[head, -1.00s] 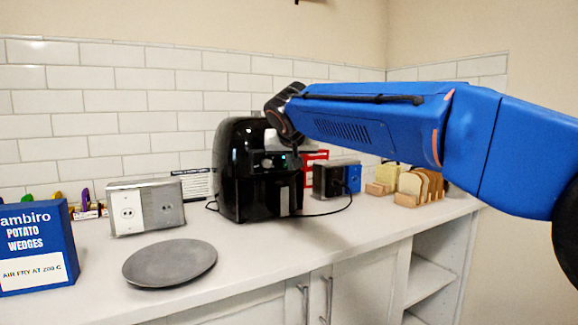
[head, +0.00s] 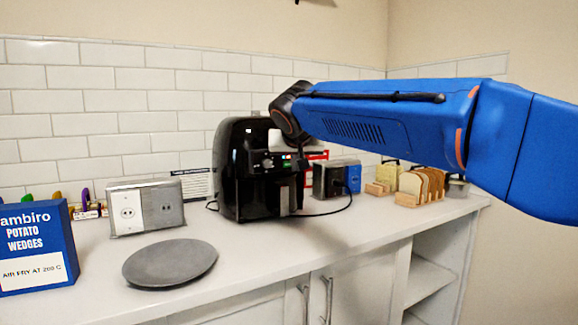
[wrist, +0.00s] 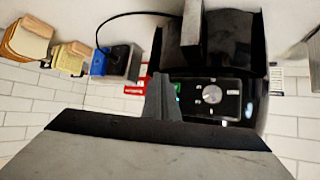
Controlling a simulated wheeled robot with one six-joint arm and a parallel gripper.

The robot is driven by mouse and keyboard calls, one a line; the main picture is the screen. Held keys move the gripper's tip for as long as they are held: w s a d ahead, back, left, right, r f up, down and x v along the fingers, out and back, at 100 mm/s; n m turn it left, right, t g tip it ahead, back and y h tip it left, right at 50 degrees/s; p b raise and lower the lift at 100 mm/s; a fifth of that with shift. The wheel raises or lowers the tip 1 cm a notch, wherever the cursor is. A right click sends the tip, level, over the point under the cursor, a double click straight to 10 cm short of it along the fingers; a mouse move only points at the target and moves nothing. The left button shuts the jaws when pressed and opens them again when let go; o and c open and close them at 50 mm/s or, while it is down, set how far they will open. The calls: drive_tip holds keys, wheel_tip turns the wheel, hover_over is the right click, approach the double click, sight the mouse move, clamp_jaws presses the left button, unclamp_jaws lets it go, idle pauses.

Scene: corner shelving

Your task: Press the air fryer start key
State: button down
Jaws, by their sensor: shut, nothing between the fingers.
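The black air fryer (head: 240,180) stands on the counter against the tiled wall. Its control panel shows a round dial (head: 267,163) and small coloured lights to the right of it. In the wrist view, which is turned upside down, the panel has a silver dial (wrist: 211,95) and a green light (wrist: 178,88) close to my fingers. My gripper (wrist: 160,78) is shut and empty, its tips overlapping the panel's edge in that view. I cannot tell whether they touch it. In the head view my wrist hangs in front of the fryer's upper right and hides part of it.
A black and blue socket box (head: 335,178) with a cable and a toast rack (head: 420,186) stand to the right. A double socket box (head: 145,207), a grey plate (head: 171,263) and a blue potato wedges box (head: 35,245) are on the left. The counter front is clear.

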drive_tip(key=s+d, duration=0.2)
drive_tip(key=s, duration=0.1)
drive_tip(key=shift+s+d, duration=0.2)
drive_tip(key=shift+s, duration=0.05)
drive_tip(key=shift+d, duration=0.1)
idle(1.4)
